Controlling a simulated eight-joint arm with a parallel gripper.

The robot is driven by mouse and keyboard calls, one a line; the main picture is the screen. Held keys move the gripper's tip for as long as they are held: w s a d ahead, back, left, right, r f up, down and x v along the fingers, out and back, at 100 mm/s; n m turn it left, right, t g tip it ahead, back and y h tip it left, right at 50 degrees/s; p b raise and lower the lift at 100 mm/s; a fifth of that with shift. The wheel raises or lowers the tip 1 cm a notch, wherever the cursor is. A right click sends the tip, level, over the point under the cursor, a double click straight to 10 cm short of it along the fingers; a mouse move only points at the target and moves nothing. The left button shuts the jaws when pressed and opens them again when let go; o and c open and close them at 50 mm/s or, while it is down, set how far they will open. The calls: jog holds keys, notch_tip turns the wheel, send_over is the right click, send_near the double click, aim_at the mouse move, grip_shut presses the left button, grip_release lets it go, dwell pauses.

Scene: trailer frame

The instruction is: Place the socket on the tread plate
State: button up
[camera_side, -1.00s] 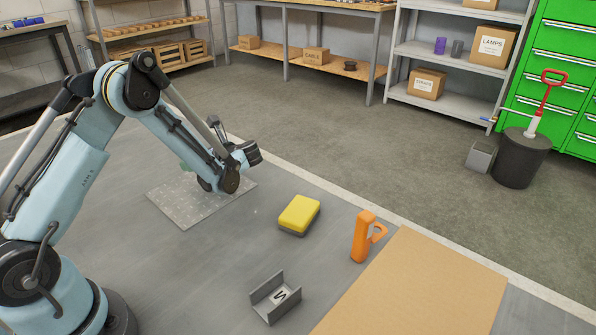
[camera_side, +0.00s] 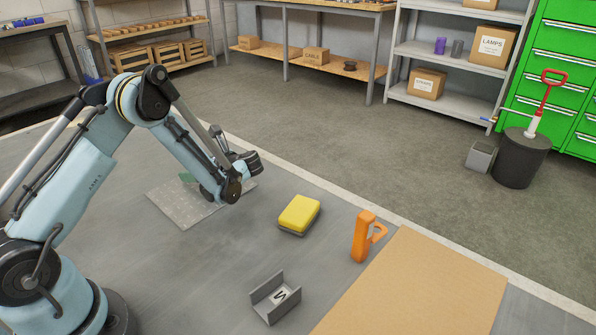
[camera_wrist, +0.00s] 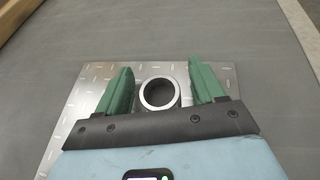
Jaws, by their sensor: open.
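The tread plate (camera_side: 180,207) is a flat silver sheet lying on the grey bench top; its raised pattern also shows in the wrist view (camera_wrist: 85,90). The socket (camera_wrist: 158,93) is a short metal ring, upright with its round opening facing up. It appears to stand on the plate. My gripper (camera_wrist: 160,68) is open, with one green finger on each side of the socket and a visible gap to each. In the side view my gripper (camera_side: 187,178) is low over the plate, mostly behind my wrist, and the socket is hidden there.
A yellow sponge-like block (camera_side: 299,213) lies right of the plate. An orange handled object (camera_side: 363,237) stands farther right, near a brown mat (camera_side: 425,285). A grey U-shaped holder (camera_side: 275,297) sits at the front. The bench between plate and holder is clear.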

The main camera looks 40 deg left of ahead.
jog(key=shift+r, duration=0.2)
jog(key=v, duration=1.1)
jog(key=shift+w+d, duration=0.1)
jog(key=shift+d, duration=0.2)
jog(key=shift+d+r+t+h, duration=0.15)
jog(key=shift+r+t+h, duration=0.15)
jog(key=shift+r, duration=0.4)
jog(key=s+d+r+n+t+h, duration=0.7)
jog(key=s+d+n+t+h, duration=0.2)
jog(key=s+d+n+h, duration=0.3)
jog(key=n, duration=0.3)
jog(key=shift+d+r+n+h, duration=0.25)
jog(key=shift+r+n+h, duration=0.05)
jog(key=shift+r+n, duration=0.1)
